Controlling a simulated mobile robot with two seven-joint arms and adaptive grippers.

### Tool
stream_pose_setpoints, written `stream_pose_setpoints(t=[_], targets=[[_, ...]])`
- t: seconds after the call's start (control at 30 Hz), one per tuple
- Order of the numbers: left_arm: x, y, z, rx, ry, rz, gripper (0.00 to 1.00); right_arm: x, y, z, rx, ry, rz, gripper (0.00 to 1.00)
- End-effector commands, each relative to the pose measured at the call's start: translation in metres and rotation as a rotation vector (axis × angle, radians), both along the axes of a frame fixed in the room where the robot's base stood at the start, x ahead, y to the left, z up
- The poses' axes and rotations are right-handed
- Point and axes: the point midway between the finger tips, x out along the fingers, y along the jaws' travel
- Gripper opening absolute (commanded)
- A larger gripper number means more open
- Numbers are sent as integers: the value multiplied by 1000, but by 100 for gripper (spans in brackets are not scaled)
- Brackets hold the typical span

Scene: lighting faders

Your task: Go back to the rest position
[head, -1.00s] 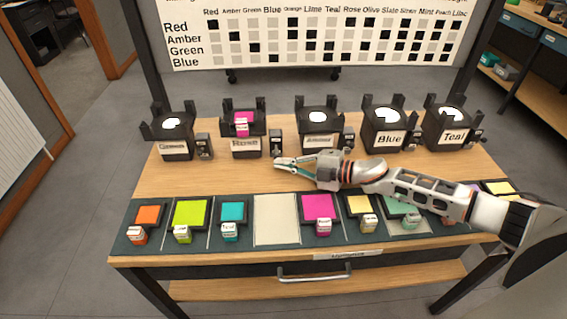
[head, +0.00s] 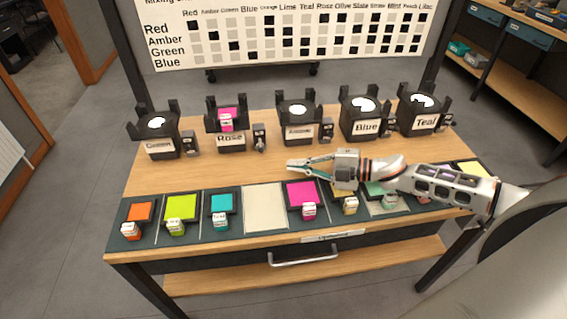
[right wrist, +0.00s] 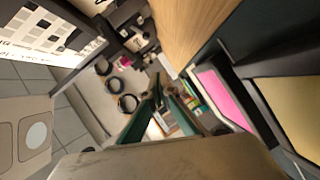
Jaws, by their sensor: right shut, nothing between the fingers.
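My right gripper (head: 292,166) is shut and empty. In the head view it reaches in from the right, above the bare wood between the back row of black lamps and the front tray of gels. Its two slim fingers also show in the right wrist view (right wrist: 157,90). My left gripper is not in view.
The gel tray (head: 265,212) has one bare pale slot. A mixing chart (head: 290,35) stands behind.

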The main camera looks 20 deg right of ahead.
Motion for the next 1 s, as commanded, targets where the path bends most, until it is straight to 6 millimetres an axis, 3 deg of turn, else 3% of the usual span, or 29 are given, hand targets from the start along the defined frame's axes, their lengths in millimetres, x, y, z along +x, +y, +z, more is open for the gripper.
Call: stream_pose_setpoints(t=[0.67,0.77,0.83,1.0], targets=[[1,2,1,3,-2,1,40,-4,-4,3,0,-1,0,0],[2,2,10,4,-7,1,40,-2,-4,17,0,-14,0,0],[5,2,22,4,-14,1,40,0,-4,37,-1,-28,0,0],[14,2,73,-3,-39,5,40,4,-5,100,0,-61,0,0]])
